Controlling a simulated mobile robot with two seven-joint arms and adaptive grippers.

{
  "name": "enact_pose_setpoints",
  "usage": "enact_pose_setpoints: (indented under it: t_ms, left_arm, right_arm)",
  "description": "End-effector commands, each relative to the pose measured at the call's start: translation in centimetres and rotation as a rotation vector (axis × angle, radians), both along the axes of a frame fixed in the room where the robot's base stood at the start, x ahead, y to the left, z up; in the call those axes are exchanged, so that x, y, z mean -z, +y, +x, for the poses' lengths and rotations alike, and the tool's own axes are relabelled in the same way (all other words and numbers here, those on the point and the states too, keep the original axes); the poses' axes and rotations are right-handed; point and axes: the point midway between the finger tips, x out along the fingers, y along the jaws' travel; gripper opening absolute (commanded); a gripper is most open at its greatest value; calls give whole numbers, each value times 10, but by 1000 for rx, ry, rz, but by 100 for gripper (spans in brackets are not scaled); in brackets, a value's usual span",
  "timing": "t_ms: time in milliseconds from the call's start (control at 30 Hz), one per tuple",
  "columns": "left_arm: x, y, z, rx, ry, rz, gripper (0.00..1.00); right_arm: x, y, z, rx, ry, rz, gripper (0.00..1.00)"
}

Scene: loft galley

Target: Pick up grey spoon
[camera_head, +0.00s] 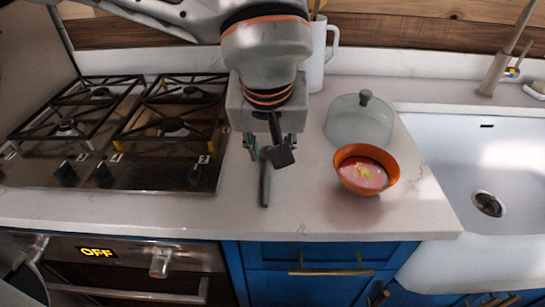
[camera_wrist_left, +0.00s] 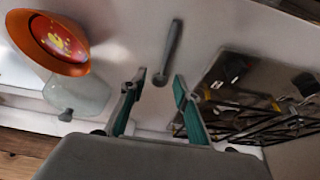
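The grey spoon (camera_head: 265,186) lies on the pale counter between the cooktop and the orange bowl, its slim end toward the counter's front edge. In the left wrist view the spoon (camera_wrist_left: 172,45) lies beyond the fingertips, its rounded end nearer to them. My left gripper (camera_head: 270,151) points down over the counter at the spoon's far end, which it partly hides in the head view. In the left wrist view the left gripper (camera_wrist_left: 158,82) has its two fingers apart with nothing between the pads. My right gripper is not in view.
The orange bowl (camera_head: 378,186) with red contents stands right of the spoon, with a glass lid (camera_head: 362,122) behind it. A white jug (camera_head: 316,62) stands behind my gripper. The gas cooktop (camera_head: 127,125) is left, the white sink (camera_head: 452,180) right. Counter near the front edge is clear.

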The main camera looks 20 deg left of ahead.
Motion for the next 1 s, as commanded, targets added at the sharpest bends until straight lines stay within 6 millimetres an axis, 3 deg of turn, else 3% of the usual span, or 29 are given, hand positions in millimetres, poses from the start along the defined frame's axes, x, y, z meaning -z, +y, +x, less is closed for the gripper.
enact_pose_setpoints:
  t_ms: [600,867,1000]
  left_arm:
    - [67,14,18,0,7,-1,31]
    - [70,14,21,0,3,-1,31]
    - [70,14,20,0,3,-1,0]
  right_arm:
    - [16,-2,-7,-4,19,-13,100]
    - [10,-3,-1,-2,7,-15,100]
    - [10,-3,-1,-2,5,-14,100]
